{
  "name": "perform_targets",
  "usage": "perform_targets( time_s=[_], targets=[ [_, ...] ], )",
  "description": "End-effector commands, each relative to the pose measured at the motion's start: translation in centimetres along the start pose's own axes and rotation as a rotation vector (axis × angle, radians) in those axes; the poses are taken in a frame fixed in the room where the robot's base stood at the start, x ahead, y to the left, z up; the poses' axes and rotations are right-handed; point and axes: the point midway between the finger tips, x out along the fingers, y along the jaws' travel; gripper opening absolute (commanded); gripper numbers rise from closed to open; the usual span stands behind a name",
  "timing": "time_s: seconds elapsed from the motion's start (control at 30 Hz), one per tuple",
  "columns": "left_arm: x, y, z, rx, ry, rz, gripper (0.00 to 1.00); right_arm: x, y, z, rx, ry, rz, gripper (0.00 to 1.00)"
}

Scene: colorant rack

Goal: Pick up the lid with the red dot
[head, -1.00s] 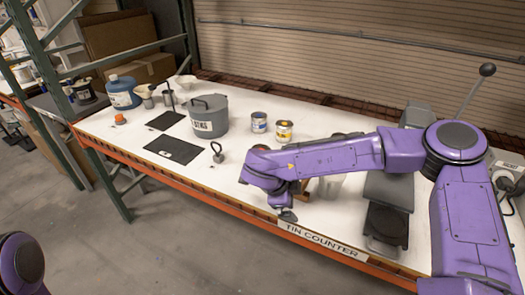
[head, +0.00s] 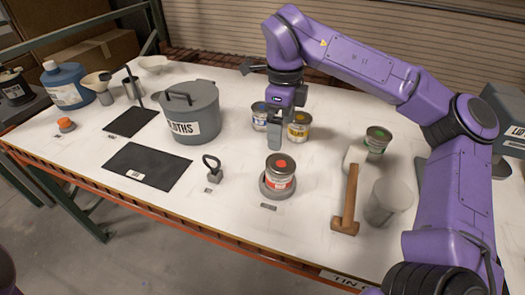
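A small tin with a red label (head: 280,180) stands upright on a round grey base near the counter's front. Its closed lid (head: 281,163) has a red dot on top. My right gripper (head: 274,146) points down behind the tin, beside a blue-labelled tin (head: 259,117) and a yellow-labelled tin (head: 299,128). It is apart from the red-dot lid. Its fingers overlap in this view, so I cannot tell whether they are open or shut. My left gripper is not in view.
A big grey pot (head: 190,110), black mats (head: 147,165) and a ringed weight (head: 213,170) are to the left. The front edge is near.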

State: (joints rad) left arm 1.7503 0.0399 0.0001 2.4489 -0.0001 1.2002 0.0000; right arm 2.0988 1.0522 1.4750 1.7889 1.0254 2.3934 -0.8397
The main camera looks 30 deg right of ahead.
Motion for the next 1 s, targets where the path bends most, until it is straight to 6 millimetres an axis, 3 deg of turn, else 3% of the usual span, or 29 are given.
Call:
perform_targets(
  time_s=[0.13, 0.3, 0.47, 0.7, 1.0],
  targets=[
    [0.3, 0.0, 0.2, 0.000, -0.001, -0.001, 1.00, 0.8, 0.4, -1.0, 0.007, -0.014, 0.012, 1.00],
    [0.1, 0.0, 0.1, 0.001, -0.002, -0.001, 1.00, 3.7, 0.8, -1.6, 0.013, -0.017, 0.007, 1.00],
    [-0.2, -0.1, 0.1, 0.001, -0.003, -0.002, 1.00, 5.6, 0.4, -0.9, 0.012, -0.012, 0.011, 1.00],
    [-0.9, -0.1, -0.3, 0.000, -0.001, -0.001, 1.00, 9.7, 0.3, -0.2, 0.011, -0.007, 0.015, 1.00],
    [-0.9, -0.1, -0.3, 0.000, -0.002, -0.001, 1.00, 10.3, 0.4, -0.1, 0.010, -0.011, 0.011, 0.97]
  ],
)
